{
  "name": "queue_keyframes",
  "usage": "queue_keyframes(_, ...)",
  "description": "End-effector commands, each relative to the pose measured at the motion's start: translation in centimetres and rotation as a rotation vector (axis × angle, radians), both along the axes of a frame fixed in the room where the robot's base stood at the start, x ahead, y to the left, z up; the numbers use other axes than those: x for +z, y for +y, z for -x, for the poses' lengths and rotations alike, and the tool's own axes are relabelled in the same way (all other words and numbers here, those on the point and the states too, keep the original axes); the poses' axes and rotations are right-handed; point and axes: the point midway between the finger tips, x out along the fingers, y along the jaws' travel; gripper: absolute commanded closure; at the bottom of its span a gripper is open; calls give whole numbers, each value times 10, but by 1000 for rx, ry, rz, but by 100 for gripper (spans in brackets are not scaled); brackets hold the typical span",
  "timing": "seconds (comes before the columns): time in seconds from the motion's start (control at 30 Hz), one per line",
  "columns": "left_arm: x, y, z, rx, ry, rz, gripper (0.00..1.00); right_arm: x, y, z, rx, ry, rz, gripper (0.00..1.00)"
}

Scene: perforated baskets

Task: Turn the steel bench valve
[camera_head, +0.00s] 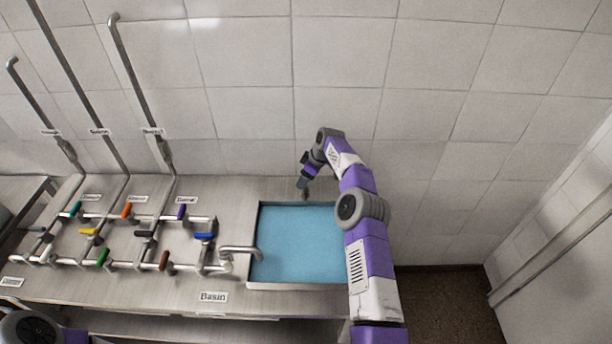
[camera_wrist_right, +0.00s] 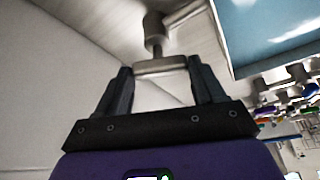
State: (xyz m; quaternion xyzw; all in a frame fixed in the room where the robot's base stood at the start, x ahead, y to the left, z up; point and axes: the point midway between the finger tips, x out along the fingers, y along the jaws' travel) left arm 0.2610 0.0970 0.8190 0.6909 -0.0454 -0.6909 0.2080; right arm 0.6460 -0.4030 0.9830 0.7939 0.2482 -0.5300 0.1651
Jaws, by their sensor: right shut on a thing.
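The steel bench valve (camera_wrist_right: 155,36) shows in the right wrist view as a short grey stem with a crossbar handle, on the bench top beside the basin. My right gripper (camera_wrist_right: 160,70) has its two dark fingers at the two ends of the crossbar and is shut on it. In the head view my right gripper (camera_head: 303,184) reaches down behind the basin's back edge, and it hides most of the valve. My left gripper is out of view.
A blue-filled basin (camera_head: 300,286) with a spout (camera_head: 240,250) lies in the steel bench (camera_head: 180,290). Pipes with several coloured lever handles, such as a blue one (camera_head: 204,236), stand left of it. A tiled wall (camera_head: 250,110) rises close behind.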

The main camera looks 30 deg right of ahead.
Motion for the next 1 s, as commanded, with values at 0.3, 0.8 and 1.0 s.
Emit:
queue_keyframes(0.3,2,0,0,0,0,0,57,0,0,-1,36,-2,2,62)
queue_keyframes(0.8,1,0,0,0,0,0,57,0,0,0,35,-1,3,6)
queue_keyframes(1.0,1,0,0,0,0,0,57,0,0,0,34,0,2,6)
